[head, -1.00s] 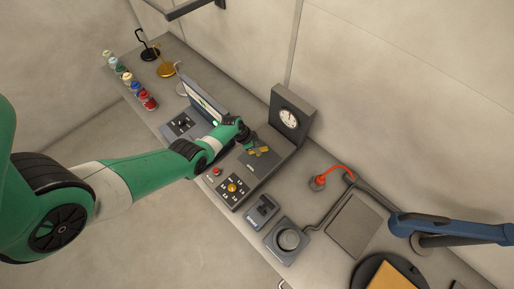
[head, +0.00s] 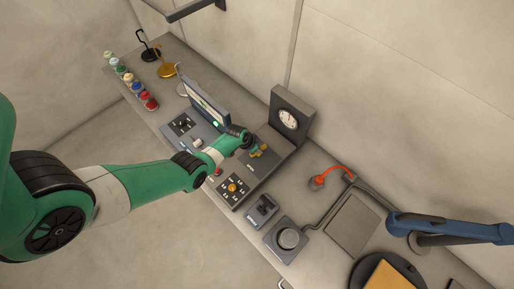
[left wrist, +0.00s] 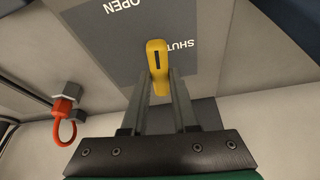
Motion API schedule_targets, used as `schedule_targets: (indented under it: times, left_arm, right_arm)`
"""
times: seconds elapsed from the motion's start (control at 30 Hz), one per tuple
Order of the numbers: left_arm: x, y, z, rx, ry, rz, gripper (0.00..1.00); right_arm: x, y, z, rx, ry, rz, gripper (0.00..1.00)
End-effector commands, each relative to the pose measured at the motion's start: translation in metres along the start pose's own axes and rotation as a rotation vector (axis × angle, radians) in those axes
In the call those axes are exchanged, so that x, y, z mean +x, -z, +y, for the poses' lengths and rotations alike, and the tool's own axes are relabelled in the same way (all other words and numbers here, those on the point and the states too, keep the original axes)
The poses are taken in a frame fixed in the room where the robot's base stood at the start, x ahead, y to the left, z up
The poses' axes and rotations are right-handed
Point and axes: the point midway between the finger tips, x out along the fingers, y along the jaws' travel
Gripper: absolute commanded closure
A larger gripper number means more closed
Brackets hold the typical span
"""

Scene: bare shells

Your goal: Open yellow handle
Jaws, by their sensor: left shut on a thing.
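The yellow handle (head: 264,148) is on a dark grey panel near the gauge box. In the left wrist view the yellow handle (left wrist: 157,48) covers part of the panel's SHUT label, while the OPEN label (left wrist: 123,5) is clear of it at upper left. My left gripper (left wrist: 157,76) is shut on the handle's near end, with one finger on each side. In the head view the left gripper (head: 251,146) is small and reaches the handle from the left. My right gripper does not show.
A gauge box (head: 290,118) stands upright behind the panel. A screen unit (head: 207,102) is at left. A keypad with a yellow knob (head: 232,187) lies in front. A red hook (head: 318,182) and a blue jointed arm (head: 450,228) are at right.

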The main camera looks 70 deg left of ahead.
Motion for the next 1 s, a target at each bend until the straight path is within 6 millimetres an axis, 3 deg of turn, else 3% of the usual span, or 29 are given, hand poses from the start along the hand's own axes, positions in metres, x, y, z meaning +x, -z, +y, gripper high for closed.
schedule_targets:
  times: [0.33, 0.8, 0.83, 1.0]
  left_arm:
    - [0.0003, 0.0002, 0.0012, -0.133, 0.055, 0.001, 1.0]
    - [0.0005, -0.0002, 0.0008, -0.154, 0.063, 0.0, 1.0]
    - [0.0005, -0.0002, 0.0008, -0.154, 0.063, 0.0, 0.71]
    - [0.0004, -0.0002, 0.0009, -0.153, 0.063, 0.0, 0.43]
  right_arm:
    - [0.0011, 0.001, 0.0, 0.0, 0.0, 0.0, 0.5]
    - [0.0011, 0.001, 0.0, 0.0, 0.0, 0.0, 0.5]
    - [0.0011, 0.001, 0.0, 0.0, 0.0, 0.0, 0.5]
    - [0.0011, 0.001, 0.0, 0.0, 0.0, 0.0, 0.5]
